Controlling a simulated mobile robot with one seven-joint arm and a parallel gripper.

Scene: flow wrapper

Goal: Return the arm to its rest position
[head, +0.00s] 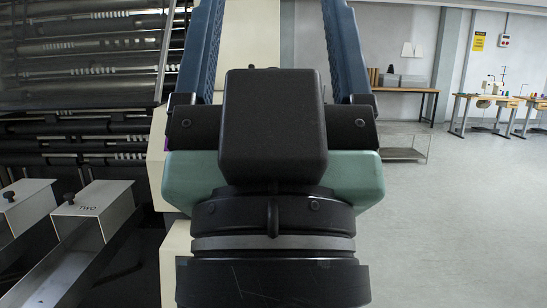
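My gripper (275,8) fills the middle of the head view, seen from behind its black wrist and green-grey body. Its two blue ribbed fingers point up and away and stand wide apart. Their tips are cut off by the top edge of the picture. Between the fingers I see only the beige machine panel and the wall behind, so the gripper looks open and empty. My arm is raised in front of the camera and hides what lies behind it. The rest position is not marked in view.
The wrapper machine (85,60) with dark rollers stands close at left. Metal chutes (85,225) with black knobs, one marked TWO, jut out at lower left. A low metal shelf (404,153) and a wooden table (408,91) stand behind at right. The grey floor (460,230) at right is clear.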

